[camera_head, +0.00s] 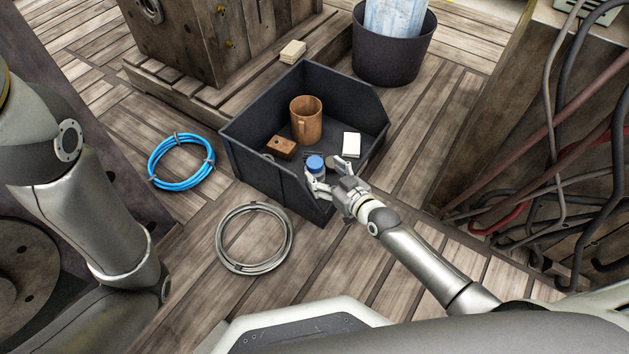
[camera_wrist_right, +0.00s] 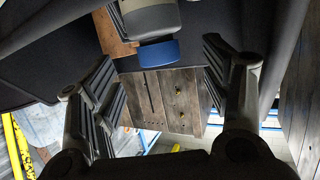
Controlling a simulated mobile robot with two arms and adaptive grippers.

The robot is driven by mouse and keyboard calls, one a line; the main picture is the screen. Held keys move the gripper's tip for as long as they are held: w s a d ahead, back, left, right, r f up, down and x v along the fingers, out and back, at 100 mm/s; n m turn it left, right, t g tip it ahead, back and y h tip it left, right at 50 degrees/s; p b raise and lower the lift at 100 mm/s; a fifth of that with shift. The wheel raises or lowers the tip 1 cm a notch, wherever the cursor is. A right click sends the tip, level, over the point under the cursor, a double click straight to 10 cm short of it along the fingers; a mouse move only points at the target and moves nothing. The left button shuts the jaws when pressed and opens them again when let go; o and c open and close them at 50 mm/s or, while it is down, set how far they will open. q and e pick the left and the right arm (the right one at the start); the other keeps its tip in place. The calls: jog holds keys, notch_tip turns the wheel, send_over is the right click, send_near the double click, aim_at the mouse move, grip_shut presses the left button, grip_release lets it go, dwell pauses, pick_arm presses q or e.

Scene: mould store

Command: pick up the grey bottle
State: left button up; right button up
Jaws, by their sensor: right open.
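The grey bottle with its blue cap (camera_head: 315,163) stands in the near part of the dark bin (camera_head: 261,179). Most of its grey body is hidden in the head view. In the right wrist view, the grey body (camera_wrist_right: 151,19) and blue cap show at the top, between the two fingers' sides. My right gripper (camera_head: 325,174) is open at the bin's near right side, with its fingertips close around the bottle. I cannot tell whether a finger touches it. The open fingers (camera_wrist_right: 158,72) also show in the right wrist view. My left arm is at the left, its gripper out of view.
The bin also holds a brown mug (camera_head: 306,121), a brown block (camera_head: 281,147) and a white box (camera_head: 351,144). A blue hose coil (camera_head: 181,161) and a grey cable coil (camera_head: 254,239) lie on the planks. Hanging cables (camera_head: 556,190) crowd the right.

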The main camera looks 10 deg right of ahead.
aim_at(320, 168)
jog(key=shift+w+a+f, duration=0.15)
jog(key=shift+w, duration=0.25)
jog(key=shift+w+a+f+b, duration=0.1)
jog(key=shift+w+b, duration=0.2)
jog(key=shift+b, duration=0.25)
jog(key=b+x, duration=0.2)
jog(key=x, duration=0.1)
jog(key=shift+b, duration=0.4)
jog(key=shift+w+a+b, duration=0.2)
jog(key=shift+w+b, duration=0.15)
jog(key=shift+w, duration=0.25)
jog(key=c, duration=1.6)
